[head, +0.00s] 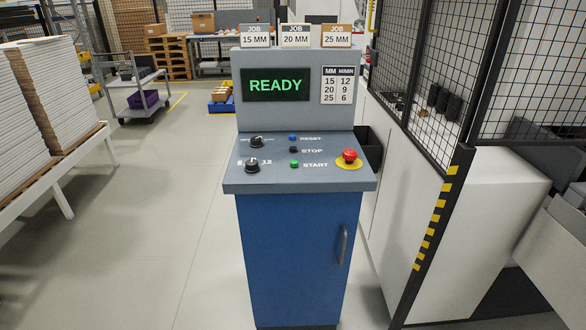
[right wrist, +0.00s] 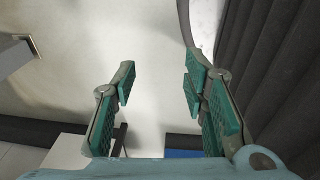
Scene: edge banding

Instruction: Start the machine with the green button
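The green START button (head: 294,164) is on the sloped panel of the control console (head: 250,182), left of its START label. The black STOP button (head: 293,150) and blue RESET button (head: 292,138) are above it in a column. The display (head: 275,85) reads READY in green. Neither gripper shows in the head view. In the right wrist view my right gripper (right wrist: 158,85) is open, with its green-padded fingers apart and nothing between them. The console buttons cannot be made out in that view.
A red emergency stop (head: 349,156) on a yellow base and two black knobs (head: 254,153) are on the panel. Job cards (head: 296,36) stand on top. A mesh fence (head: 440,85) with a striped post is at right. Stacked boards (head: 40,105) are at left. Floor (head: 165,220) left of the console is clear.

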